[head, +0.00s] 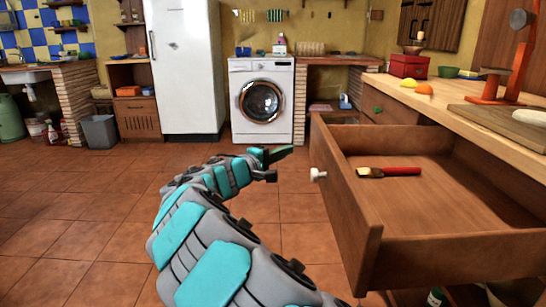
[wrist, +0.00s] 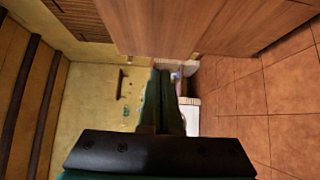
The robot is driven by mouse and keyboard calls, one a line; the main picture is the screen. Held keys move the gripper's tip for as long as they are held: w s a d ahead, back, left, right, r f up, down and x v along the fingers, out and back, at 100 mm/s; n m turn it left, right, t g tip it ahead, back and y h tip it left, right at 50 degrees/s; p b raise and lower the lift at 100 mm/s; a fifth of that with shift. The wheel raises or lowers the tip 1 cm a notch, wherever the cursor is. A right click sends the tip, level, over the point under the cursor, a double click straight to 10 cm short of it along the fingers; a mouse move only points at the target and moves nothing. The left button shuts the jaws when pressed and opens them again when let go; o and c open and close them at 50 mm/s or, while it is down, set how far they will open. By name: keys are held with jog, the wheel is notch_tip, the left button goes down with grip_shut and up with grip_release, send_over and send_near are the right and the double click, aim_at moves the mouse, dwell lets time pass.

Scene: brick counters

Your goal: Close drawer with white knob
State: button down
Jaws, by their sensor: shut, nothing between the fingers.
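The wooden drawer (head: 352,215) is pulled well out of the counter on the right. Its white knob (head: 318,174) sticks out to the left from its front panel. A brush with a red handle (head: 400,171) lies inside the drawer. My gripper (head: 286,152) is left of the drawer front, a little above the knob in the picture, and looks apart from it. Its fingers are shut and empty, and also show in the wrist view (wrist: 162,92). A wooden surface fills the top of the wrist view; I cannot tell which part it is. The knob is not visible there.
The wooden counter (head: 450,98) above the drawer holds a red box (head: 408,66), a yellow and an orange item, and a board. A washing machine (head: 262,100) and a white fridge (head: 184,65) stand at the back. The tiled floor (head: 90,215) to the left is clear.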

aim_at(313, 146)
jog(key=shift+w+d, duration=0.15)
jog(key=shift+d, duration=1)
jog(key=shift+w+d, duration=0.15)
jog(key=shift+d, duration=1)
